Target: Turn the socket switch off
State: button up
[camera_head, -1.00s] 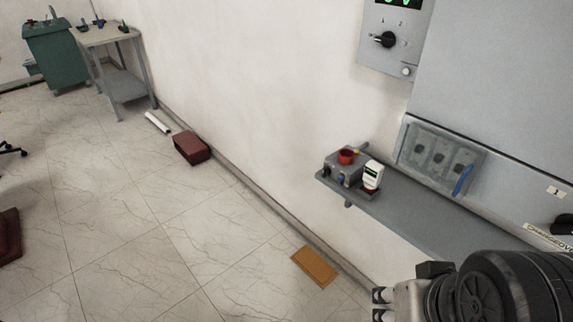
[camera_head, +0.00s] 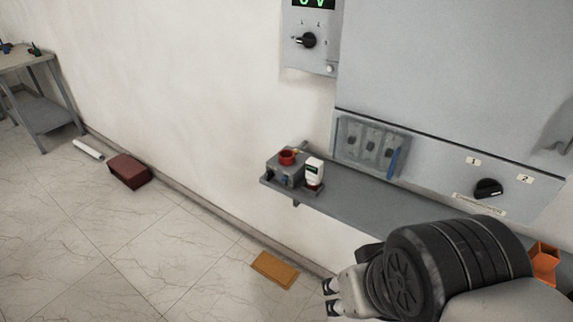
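No part is clearly marked as the socket switch. A wall panel (camera_head: 363,128) with several dark switch-like parts behind a greyish frame is above the shelf; a blue strip stands at its right end. A black rotary knob (camera_head: 487,188) sits between labels 1 and 2 on the grey cabinet. Another black rotary knob (camera_head: 305,40) is on the grey control box with a green display at the top. My gripper (camera_head: 331,298) is at the lower middle, below the shelf and apart from all of these. Its two fingertips are spread apart with nothing visible between them.
An orange container (camera_head: 543,262) is at the right. A brown box (camera_head: 129,171) and a tan board (camera_head: 274,269) lie on the floor. The left floor is mostly clear.

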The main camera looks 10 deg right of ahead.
aim_at(270, 174)
jog(key=i+z, duration=0.1)
jog(key=i, duration=0.45)
jog(key=i+j, duration=0.15)
jog(key=i, duration=0.4)
jog(key=l+z, duration=0.05)
